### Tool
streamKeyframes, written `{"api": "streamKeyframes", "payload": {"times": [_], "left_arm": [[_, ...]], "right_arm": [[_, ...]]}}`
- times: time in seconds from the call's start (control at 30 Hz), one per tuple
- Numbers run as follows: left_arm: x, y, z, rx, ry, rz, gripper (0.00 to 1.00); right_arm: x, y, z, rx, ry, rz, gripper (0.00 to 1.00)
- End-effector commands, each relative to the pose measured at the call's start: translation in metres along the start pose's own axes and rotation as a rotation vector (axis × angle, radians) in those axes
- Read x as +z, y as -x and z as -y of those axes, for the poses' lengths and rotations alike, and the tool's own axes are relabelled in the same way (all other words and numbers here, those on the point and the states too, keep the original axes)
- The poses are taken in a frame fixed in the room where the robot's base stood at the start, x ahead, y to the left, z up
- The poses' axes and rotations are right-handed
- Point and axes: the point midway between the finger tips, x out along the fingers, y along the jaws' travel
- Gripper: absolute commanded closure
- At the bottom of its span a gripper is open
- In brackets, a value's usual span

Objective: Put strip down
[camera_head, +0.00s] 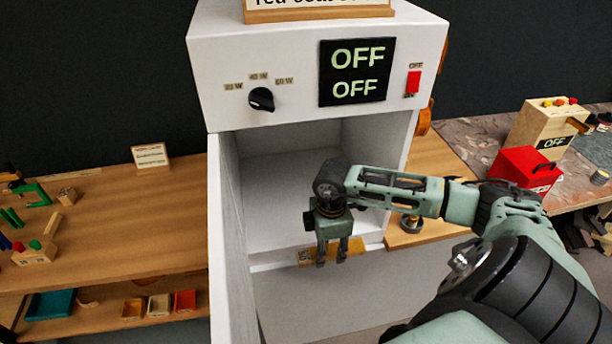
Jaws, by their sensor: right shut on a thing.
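My right gripper (332,258) points down at the front opening of the white cabinet (290,190). It is shut on a tan wooden strip (357,246), which shows on both sides of the fingers. The strip lies about level with the cabinet's front lower edge; whether it touches that edge I cannot tell. Small dark marks show at the strip's left end. The fingers hide its middle. My left gripper is not in view.
The cabinet's door (228,240) stands open on the left. Its panel has a black dial (261,99), an OFF display (356,72) and a red switch (413,82). A wooden bench (130,225) lies left. A red box (525,170) stands right. The cabinet floor looks clear.

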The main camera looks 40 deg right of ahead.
Motion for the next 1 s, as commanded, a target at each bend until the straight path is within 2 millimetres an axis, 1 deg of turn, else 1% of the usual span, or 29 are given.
{"api": "streamKeyframes", "payload": {"times": [0.17,0.2,0.5,0.6,0.7,0.8,0.9,1.0], "left_arm": [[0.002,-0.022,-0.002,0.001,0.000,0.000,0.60],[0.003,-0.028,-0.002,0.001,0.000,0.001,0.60],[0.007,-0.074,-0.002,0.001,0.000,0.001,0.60],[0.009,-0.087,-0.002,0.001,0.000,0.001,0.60],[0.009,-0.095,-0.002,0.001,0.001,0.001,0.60],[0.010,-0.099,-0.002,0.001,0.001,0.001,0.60],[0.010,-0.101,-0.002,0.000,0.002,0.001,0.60],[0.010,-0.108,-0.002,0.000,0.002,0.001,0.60]], "right_arm": [[-0.001,-0.005,-0.038,0.007,-0.017,-0.005,0.94],[-0.001,-0.006,-0.049,0.008,-0.017,-0.006,0.94],[-0.001,-0.007,-0.129,0.005,-0.015,-0.008,0.94],[-0.001,-0.005,-0.151,0.005,-0.012,-0.007,0.94],[0.000,-0.004,-0.166,0.003,-0.011,-0.004,0.94],[0.000,-0.002,-0.174,0.003,-0.008,-0.003,0.94],[0.001,-0.002,-0.177,0.001,-0.008,-0.002,0.94],[0.001,-0.009,-0.177,0.000,-0.007,-0.001,0.94]]}}
